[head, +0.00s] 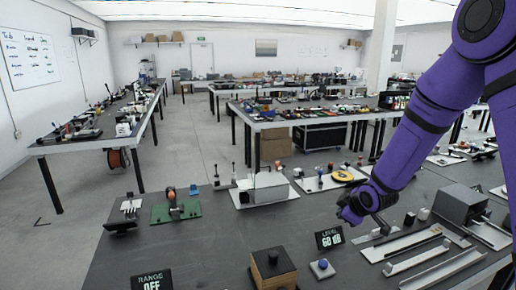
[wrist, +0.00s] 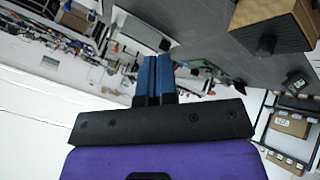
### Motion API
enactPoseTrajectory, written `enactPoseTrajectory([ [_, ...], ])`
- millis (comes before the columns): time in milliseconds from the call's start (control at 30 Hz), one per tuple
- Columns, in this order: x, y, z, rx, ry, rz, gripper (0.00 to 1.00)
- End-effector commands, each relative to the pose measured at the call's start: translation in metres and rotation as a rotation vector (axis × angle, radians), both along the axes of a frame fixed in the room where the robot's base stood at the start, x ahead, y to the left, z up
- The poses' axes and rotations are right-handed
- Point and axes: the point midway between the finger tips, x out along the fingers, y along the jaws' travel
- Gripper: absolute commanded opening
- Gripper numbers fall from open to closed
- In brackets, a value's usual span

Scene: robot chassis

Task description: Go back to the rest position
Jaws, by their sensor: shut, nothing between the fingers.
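My purple arm comes in from the upper right of the head view and reaches down over the near table. My gripper (head: 350,214) is at its end, above the dark tabletop. In the wrist view my gripper (wrist: 153,75) shows its two blue fingers pressed side by side, with nothing between them. No object hangs from the gripper. The small details of the fingertips are hard to make out in the head view.
The near table (head: 215,235) holds a wooden box with a black knob (head: 272,268), a blue button (head: 323,264), displays reading "LEVEL 60 dB" (head: 329,238) and "RANGE OFF" (head: 152,281), a green board (head: 176,211), and metal rails (head: 440,268). Its left-middle surface is clear.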

Motion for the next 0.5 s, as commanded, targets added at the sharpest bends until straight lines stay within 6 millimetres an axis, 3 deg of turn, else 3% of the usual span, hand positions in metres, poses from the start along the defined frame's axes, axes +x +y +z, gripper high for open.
enactPoseTrajectory([
  [100, -0.014, -0.009, 0.042, 0.001, 0.013, -0.082, 0.00],
  [500, -0.090, -0.033, 0.154, 0.060, 0.078, -0.370, 0.00],
])
